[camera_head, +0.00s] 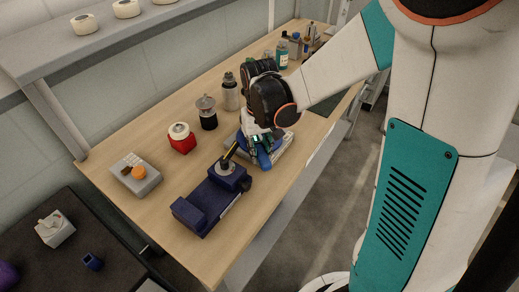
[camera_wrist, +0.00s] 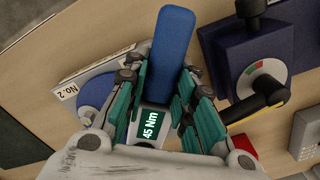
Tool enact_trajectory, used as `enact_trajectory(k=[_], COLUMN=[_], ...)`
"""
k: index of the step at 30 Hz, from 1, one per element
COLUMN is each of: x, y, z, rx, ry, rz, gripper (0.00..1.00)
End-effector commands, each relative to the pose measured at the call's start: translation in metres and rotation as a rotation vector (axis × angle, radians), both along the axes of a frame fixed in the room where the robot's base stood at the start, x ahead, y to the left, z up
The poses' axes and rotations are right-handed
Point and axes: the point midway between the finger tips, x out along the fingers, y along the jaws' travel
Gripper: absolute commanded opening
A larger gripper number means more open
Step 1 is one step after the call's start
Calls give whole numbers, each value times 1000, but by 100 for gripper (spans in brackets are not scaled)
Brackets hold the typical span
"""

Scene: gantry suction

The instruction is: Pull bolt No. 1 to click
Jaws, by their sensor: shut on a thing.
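My gripper (camera_head: 262,143) is low over a pale flat block (camera_head: 282,152) near the table's front edge. In the wrist view its teal-padded fingers (camera_wrist: 163,78) are shut on a torque wrench with a blue handle (camera_wrist: 163,45) and a display reading "45 Nm" (camera_wrist: 151,127). The handle also shows below the gripper in the head view (camera_head: 264,159).
A dark blue device (camera_head: 205,205) with a dial (camera_wrist: 262,74) and a yellow-black lever stands close by. A grey box with an orange knob (camera_head: 137,175), a red box (camera_head: 181,138) and several bottles stand farther off. A shelf (camera_head: 70,50) runs behind.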

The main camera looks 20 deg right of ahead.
Motion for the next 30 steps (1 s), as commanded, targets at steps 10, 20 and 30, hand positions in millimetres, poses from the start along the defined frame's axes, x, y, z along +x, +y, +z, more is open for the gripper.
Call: enact_trajectory(k=[10, 20, 30], x=[0, 0, 0], y=[0, 0, 0], z=[13, 22, 45], rx=[0, 0, 0], ry=[-1, -1, -1], rz=[0, 0, 0], gripper=[0, 0, 0])
